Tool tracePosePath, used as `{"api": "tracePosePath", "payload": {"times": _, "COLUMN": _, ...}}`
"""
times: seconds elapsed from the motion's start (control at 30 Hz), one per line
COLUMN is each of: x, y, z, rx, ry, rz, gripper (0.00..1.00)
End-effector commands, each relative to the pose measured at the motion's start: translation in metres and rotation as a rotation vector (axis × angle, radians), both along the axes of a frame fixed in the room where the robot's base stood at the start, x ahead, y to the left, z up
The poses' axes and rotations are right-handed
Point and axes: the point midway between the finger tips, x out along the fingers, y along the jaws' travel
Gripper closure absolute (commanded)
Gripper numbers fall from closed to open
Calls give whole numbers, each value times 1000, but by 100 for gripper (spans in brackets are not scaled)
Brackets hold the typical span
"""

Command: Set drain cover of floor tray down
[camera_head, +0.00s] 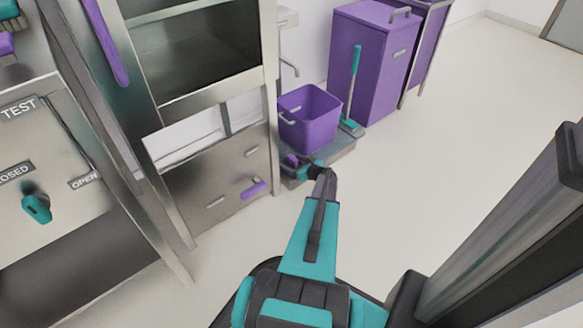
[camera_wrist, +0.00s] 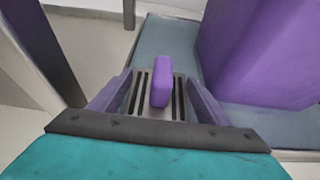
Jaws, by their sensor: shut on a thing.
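The drain cover (camera_wrist: 143,98) is a small grey plate with dark slots and an upright purple handle (camera_wrist: 160,80). In the wrist view it sits between the two purple fingers of my gripper (camera_wrist: 158,97), which is shut on it. The grey floor tray (camera_wrist: 165,40) lies behind and around the cover in that view. In the head view my gripper (camera_head: 300,165) is at the front left edge of the floor tray (camera_head: 332,158); the cover is mostly hidden there. I cannot tell whether the cover touches the tray.
A purple bin (camera_head: 308,120) stands on the tray, close right of the gripper in the wrist view (camera_wrist: 260,50). A teal-handled brush (camera_head: 354,75) stands at the tray's right. A steel cabinet (camera_head: 225,175) is close on the left. Floor on the right is clear.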

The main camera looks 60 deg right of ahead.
Motion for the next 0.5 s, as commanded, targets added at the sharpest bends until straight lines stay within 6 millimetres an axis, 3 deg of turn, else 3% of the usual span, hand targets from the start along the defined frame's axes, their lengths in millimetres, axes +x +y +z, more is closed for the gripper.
{"api": "tracePosePath", "payload": {"times": 0.2, "x": 14, "y": -10, "z": -3, "rx": -2, "ry": -2, "rz": 3, "gripper": 63}}
{"api": "tracePosePath", "payload": {"times": 0.5, "x": 11, "y": -8, "z": -35, "rx": 0, "ry": -2, "rz": 1, "gripper": 63}}
